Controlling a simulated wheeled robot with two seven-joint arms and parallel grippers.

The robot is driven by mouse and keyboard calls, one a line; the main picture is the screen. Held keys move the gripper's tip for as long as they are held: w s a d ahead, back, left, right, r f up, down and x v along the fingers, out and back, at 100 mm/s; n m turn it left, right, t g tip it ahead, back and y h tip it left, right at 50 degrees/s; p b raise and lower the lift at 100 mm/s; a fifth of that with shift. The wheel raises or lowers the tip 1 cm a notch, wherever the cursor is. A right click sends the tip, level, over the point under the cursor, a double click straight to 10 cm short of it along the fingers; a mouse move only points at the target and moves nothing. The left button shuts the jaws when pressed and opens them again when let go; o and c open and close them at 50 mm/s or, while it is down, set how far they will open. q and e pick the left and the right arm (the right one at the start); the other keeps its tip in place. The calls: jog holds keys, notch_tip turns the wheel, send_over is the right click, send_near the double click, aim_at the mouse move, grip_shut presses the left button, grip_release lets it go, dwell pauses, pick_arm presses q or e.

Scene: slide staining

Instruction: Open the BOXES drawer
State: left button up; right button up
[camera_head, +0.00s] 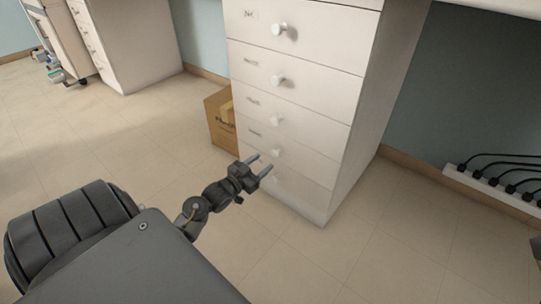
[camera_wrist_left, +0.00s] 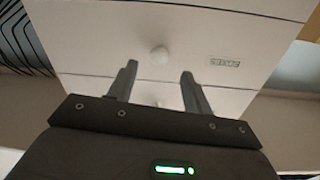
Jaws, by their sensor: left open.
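The white drawer cabinet (camera_head: 365,110) stands with its drawers stacked, all looking shut. In the left wrist view the BOXES drawer (camera_wrist_left: 110,45) shows its label (camera_wrist_left: 224,62), which appears turned over, and a round pale knob (camera_wrist_left: 159,55). My left gripper (camera_head: 263,163) is open and empty in front of the lower drawers. In the left wrist view its two fingers (camera_wrist_left: 159,70) point at the drawer front, with the knob lined up between and just past the tips; contact cannot be told. The labels in the head view are too small to read surely. My right gripper is out of view.
A cardboard box (camera_head: 221,120) stands on the floor left of the cabinet. A power strip with black cables (camera_head: 495,184) lies by the wall at right. Another white cabinet (camera_head: 135,45) is at the back left. The floor in front of the drawers is clear.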

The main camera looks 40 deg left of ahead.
aim_at(274, 155)
pick_arm(q)
jog(key=w+b, duration=0.1)
jog(key=w, duration=0.3)
jog(key=shift+w+f+b, duration=0.1)
jog(key=shift+f+b, duration=0.05)
jog(key=shift+b, duration=0.15)
jog(key=shift+w+d, duration=0.1)
jog(key=shift+w, duration=0.5)
grip_shut()
